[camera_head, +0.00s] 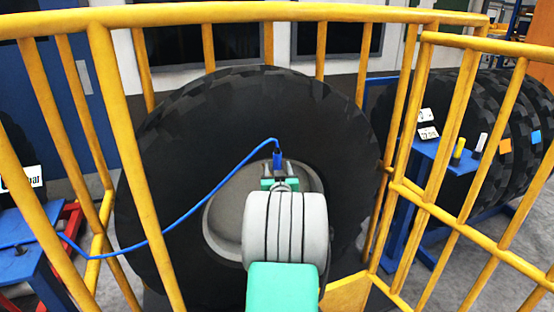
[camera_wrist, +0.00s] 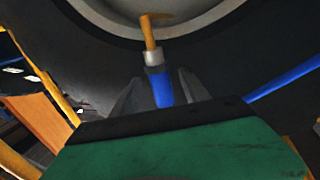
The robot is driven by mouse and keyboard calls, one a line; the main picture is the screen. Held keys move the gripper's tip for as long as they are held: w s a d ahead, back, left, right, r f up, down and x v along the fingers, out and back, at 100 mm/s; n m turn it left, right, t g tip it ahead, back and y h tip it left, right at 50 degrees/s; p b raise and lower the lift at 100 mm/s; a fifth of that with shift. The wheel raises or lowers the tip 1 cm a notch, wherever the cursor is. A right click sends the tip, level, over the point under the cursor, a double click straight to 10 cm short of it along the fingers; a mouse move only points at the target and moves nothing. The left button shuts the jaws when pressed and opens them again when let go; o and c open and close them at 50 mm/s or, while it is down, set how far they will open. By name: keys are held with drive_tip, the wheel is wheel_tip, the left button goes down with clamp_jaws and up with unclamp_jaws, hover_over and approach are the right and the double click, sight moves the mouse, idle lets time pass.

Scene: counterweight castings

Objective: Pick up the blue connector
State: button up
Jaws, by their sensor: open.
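The blue connector (camera_head: 277,158) is in front of the big tyre's hub in the head view, with its blue cable (camera_head: 215,183) looping down to the left. In the wrist view the connector (camera_wrist: 161,90) has a blue body, a silver collar and a brass-coloured tip towards the hub. My gripper (camera_head: 283,171) is at the connector. In the wrist view my gripper (camera_wrist: 158,78) is open, one dark finger on each side of the blue body. The connector's lower end is hidden behind my gripper's palm. I cannot tell whether a finger touches it.
A large black tyre (camera_head: 170,150) with a grey hub (camera_head: 228,215) stands directly ahead. Yellow railings (camera_head: 135,160) surround my arm on both sides. A blue table (camera_head: 25,240) is at left. Another blue stand (camera_head: 425,152) with small items is at right, beside more tyres.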

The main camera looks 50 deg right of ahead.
drive_tip(key=shift+x, duration=1.25)
drive_tip(key=shift+c, duration=0.4)
drive_tip(key=shift+r, duration=0.1)
clamp_jaws()
